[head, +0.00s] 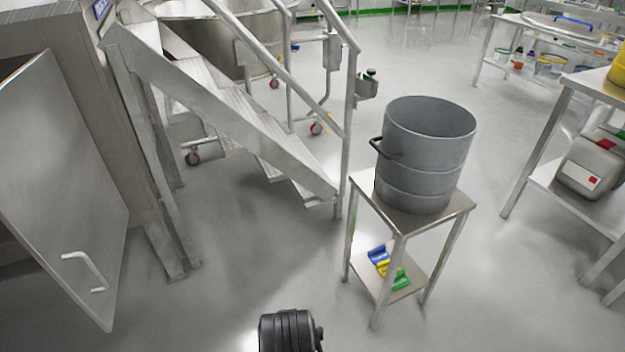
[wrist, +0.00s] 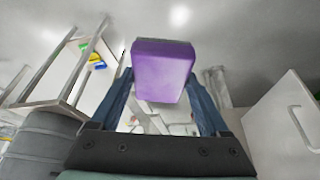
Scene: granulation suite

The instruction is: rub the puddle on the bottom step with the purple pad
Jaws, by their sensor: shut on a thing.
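The purple pad (wrist: 163,70) is held between the two blue fingers of my gripper (wrist: 159,84) in the wrist view. The gripper is shut on it, and the pad stands out past the fingertips. In the head view neither the pad nor the fingers show; only a black part of my arm is at the bottom edge. The metal stairs stand at upper left of the head view. Their bottom step (head: 314,191) is partly hidden behind the near side rail. I cannot make out a puddle on it.
A small metal stand (head: 442,207) carries a grey drum (head: 428,150), with colored items (head: 390,268) on its lower shelf. A cabinet door (head: 62,180) hangs open at left. Floor (head: 265,262) between door, stairs and stand is clear. A metal table (head: 535,130) stands at right.

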